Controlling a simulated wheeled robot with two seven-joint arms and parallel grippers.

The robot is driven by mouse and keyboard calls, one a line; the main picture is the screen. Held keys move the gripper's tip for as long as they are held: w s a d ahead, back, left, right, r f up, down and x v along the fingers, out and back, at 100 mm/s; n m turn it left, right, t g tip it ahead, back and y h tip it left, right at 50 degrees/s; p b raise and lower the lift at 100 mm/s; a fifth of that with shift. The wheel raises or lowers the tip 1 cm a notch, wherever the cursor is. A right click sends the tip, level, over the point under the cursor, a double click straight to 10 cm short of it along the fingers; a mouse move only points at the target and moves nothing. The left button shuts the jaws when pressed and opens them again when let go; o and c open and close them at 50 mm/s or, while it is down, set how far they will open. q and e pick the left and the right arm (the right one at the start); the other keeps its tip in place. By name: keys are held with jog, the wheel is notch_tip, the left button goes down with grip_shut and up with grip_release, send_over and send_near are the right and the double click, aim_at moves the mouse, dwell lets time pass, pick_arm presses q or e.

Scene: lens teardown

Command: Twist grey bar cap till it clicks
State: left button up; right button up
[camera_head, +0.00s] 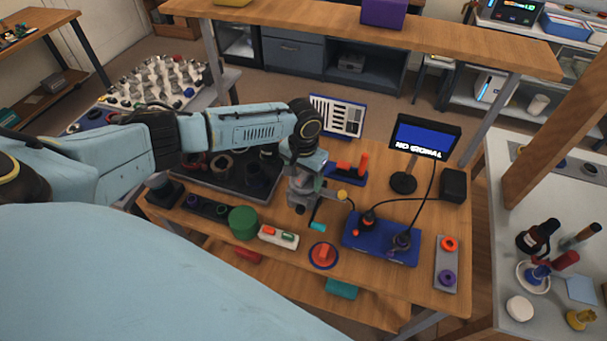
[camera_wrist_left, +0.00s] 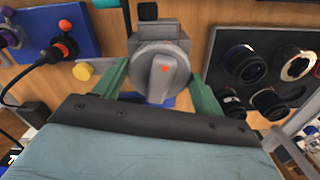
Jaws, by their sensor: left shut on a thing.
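The grey bar cap (camera_wrist_left: 158,75) is a round grey disc with a raised bar and a small orange-red mark on the bar. It sits on a grey block (camera_wrist_left: 158,32) in the left wrist view. My left gripper (camera_wrist_left: 160,84) is shut on the cap, with one green finger at each side of its rim. In the head view my left gripper (camera_head: 305,178) comes down over the table's middle, and the arm and gripper hide much of the cap there. My right gripper is not in view.
A dark tray (camera_head: 228,178) with lens parts lies left of the gripper. A blue box (camera_head: 380,246) with cabled plugs lies to the right. A monitor (camera_head: 424,138) reads "NO SIGNAL". A green cylinder (camera_head: 243,222) and a red-knobbed disc (camera_head: 323,255) stand near the front edge.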

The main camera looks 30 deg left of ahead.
pick_arm(q)
jog(key=shift+m, duration=1.3)
jog(key=shift+m+p, duration=0.3)
jog(key=shift+m, duration=1)
jog(key=shift+m, duration=0.6)
jog(key=shift+c, duration=0.8)
jog(key=o, duration=1.2)
